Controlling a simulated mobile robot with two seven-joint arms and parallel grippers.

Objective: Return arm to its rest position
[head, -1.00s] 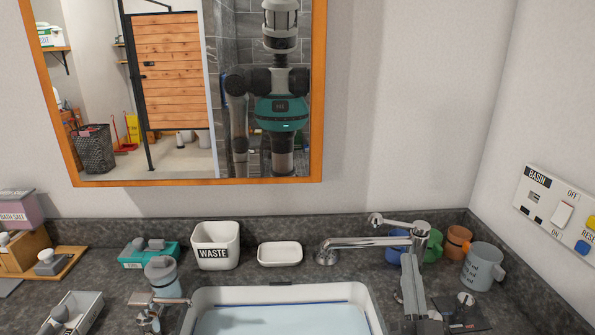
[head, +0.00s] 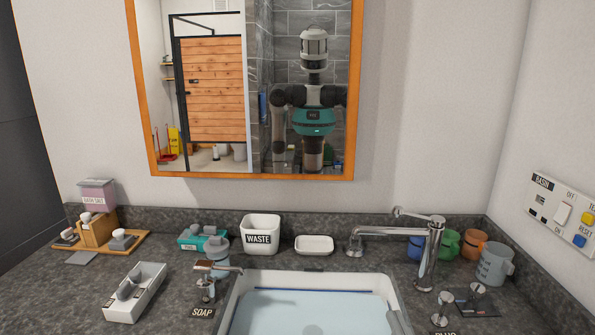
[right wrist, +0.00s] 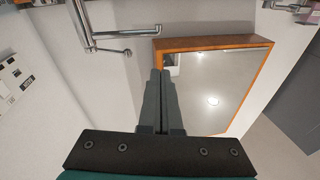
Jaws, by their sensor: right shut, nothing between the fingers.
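My right gripper (right wrist: 157,80) shows in the right wrist view. Its two dark fingers are together with nothing between them, and they point toward the mirror (right wrist: 225,85) and wall. I cannot make out this gripper directly in the head view, where the area around the basin (head: 405,318) is clear of my arms. My left gripper is not in view. My body is reflected in the mirror (head: 355,110) in the head view, but the reflected hands are too small to read.
The tap (head: 432,250) stands right of the water-filled basin, with several mugs (head: 494,264) behind. A soap dispenser (head: 219,268), waste bin (head: 261,235) and white dish (head: 314,246) stand on the counter. A switch panel (head: 562,210) is on the right wall.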

